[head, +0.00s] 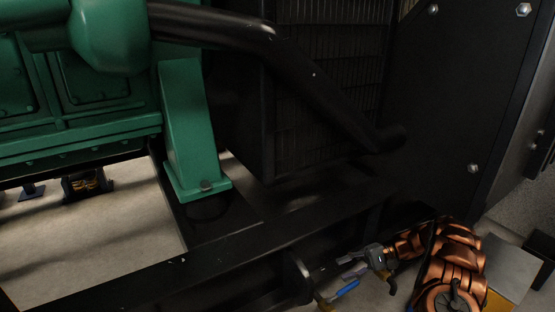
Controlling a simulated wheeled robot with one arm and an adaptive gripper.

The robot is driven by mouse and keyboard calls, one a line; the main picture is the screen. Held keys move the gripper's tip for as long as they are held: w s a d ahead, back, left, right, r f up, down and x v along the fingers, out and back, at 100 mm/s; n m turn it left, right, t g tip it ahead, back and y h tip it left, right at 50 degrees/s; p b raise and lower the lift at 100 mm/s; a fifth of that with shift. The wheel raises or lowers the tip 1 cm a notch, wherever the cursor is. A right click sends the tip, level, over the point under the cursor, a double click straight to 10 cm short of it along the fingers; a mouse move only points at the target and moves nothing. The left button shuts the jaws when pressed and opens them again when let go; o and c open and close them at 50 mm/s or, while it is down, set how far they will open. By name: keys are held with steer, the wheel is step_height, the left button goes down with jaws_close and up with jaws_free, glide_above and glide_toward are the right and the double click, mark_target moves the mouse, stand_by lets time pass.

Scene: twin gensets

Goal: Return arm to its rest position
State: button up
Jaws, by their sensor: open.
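My copper-coloured arm is folded low at the bottom right of the head view. My gripper (346,266), small and grey, points left from the arm's end. Its fingers are apart and nothing shows between them. The gripper is in front of the black base frame (235,246) of the genset, near its lower edge. Whether it touches the frame cannot be told.
A blue bar-like piece (347,288) lies just below the gripper, close to it. The green engine (85,125) fills the upper left. A black pipe (320,100) slopes past the radiator grille (325,50). A dark bolted panel (455,90) stands at right.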

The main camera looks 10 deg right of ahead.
steer(key=s+a+r+n+g+h+p, duration=0.15)
steer(key=s+a+r+p, duration=0.35)
steer(key=r, duration=0.7)
steer(key=s+a+r+g+h+p, duration=0.1)
steer(key=s+a+r+h+p, duration=0.25)
steer(key=r+p, duration=0.65)
steer(key=s+a+r+n+g+h+p, duration=0.15)
steer(key=s+a+r+p, duration=0.3)
steer(key=r, duration=0.95)
steer(key=s+d+r+n+t+h+p, duration=0.1)
steer(key=s+r+h+p, duration=0.8)
steer(key=s+r+p, duration=1)
steer(key=s+r+n+t, duration=0.1)
steer(key=s+r+t, duration=0.1)
steer(key=s, duration=0.4)
steer(key=shift+d+r+t, duration=0.3)
steer(key=shift+r+t, duration=0.1)
steer(key=shift+r, duration=0.45)
steer(key=shift+d, duration=0.1)
